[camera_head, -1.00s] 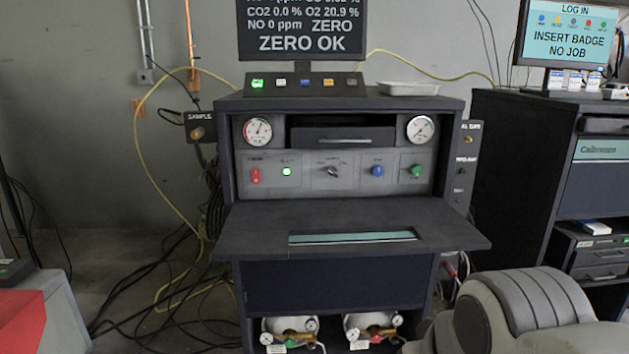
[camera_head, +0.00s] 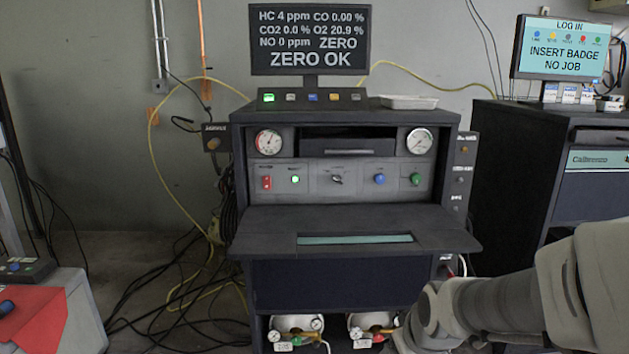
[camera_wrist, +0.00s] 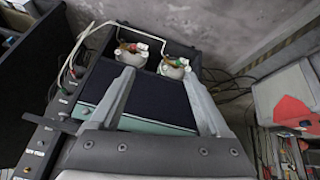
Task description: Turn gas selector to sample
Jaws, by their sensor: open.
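A small dark selector knob (camera_head: 336,180) sits mid-panel on the grey front of the cabinet (camera_head: 262,285). Its pointer looks tilted, and its label is too small to read. It lies between a green-lit button (camera_head: 295,180) and a blue knob (camera_head: 379,180). A side panel (camera_head: 460,165) with small knobs is on the cabinet's right. I cannot tell for certain which knob is the gas selector. My gripper (camera_wrist: 156,75) is open and empty in the wrist view, its fingers spread over the cabinet's lower front, apart from the knobs. The head view shows only my arm, lower right.
A monitor (camera_head: 311,40) reads ZERO OK. A dark shelf (camera_head: 260,225) juts out below the panel. Two gas cylinders (camera_head: 297,324) (camera_head: 371,324) stand at the bottom. Another cabinet (camera_head: 510,150) is at right, a red-topped unit (camera_head: 40,320) at left, with cables on the floor.

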